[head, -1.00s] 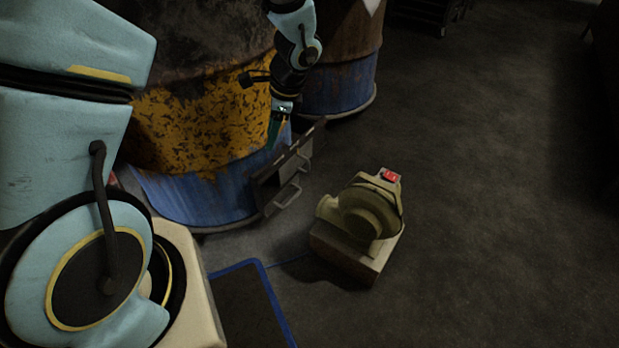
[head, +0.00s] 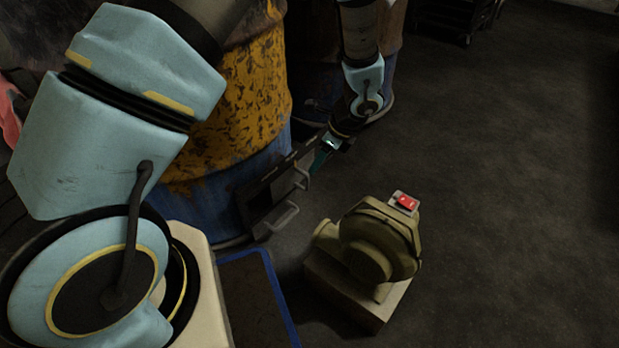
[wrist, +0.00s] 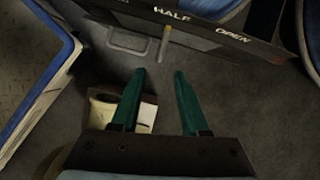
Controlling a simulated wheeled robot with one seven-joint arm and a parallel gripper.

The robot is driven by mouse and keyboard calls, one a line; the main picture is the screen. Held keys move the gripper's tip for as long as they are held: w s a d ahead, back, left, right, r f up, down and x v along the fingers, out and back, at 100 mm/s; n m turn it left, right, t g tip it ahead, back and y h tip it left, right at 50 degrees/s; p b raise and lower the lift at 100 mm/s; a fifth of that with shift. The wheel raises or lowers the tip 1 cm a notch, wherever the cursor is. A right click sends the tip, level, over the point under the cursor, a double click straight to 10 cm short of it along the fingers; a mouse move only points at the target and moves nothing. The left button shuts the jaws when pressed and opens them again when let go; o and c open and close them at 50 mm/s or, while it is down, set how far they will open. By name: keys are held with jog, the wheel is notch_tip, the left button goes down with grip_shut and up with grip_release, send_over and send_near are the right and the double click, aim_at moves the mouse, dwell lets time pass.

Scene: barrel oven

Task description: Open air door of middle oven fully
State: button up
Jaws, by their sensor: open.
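The middle oven is a barrel (head: 240,105), orange-yellow above and blue below. At its base is a dark air door assembly (head: 262,192) with two grey handles (head: 285,217). In the wrist view a dark plate (wrist: 195,30) carries the words HALF and OPEN; a grey handle (wrist: 127,42) and a short yellowish lever (wrist: 164,44) hang at it. My gripper (head: 322,160) is at the right end of the assembly in the head view. In the wrist view its green fingers (wrist: 161,75) are open and empty, pointing toward the plate, apart from lever and handle.
A beige blower (head: 375,245) with a red switch stands on the floor right of the assembly; part of it shows beneath my left finger. A blue-edged mat (head: 270,285) lies at bottom. Another barrel stands behind. Floor at right is clear.

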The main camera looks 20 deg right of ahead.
aim_at(307, 178)
jog(key=b+x, duration=0.4)
jog(key=x, duration=0.5)
jog(key=shift+f, duration=0.25)
grip_shut()
dwell(1.0)
